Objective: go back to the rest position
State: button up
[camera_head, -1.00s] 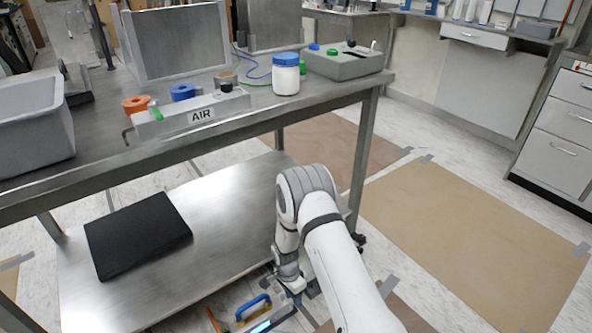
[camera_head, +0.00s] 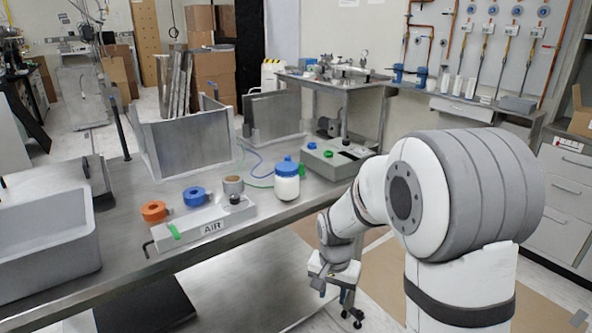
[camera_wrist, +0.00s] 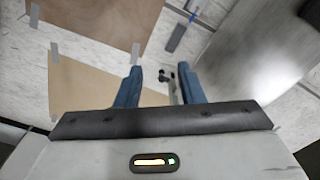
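My gripper (camera_head: 335,282) hangs low beside the right end of the steel bench in the head view, with my arm folded up in the foreground. In the wrist view my gripper (camera_wrist: 160,75) shows two blue fingers spread apart with nothing held between them. Beyond them are the floor and a small dark fitting that looks like a bench caster.
The steel bench (camera_head: 235,268) carries a grey bin (camera_head: 45,255), the AIR block (camera_head: 205,226), a blue-lidded jar (camera_head: 287,182) and a grey box (camera_head: 335,160). Brown sheets (camera_wrist: 98,85) cover the floor. The lower shelf (camera_wrist: 265,45) is at right in the wrist view.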

jog(key=s+d+r+n+t+p, duration=0.1)
jog(key=s+d+r+n+p, duration=0.1)
jog(key=s+r+p, duration=0.4)
jog(key=s+d+r+n+t+p, duration=0.1)
jog(key=s+d+r+p, duration=0.3)
jog(key=s+r, duration=0.8)
notch_tip(320, 180, up, 8)
jog(key=shift+s+d+r+n+p, duration=0.15)
jog(key=shift+s+d+n+p, duration=0.1)
jog(key=shift+n+p, duration=0.8)
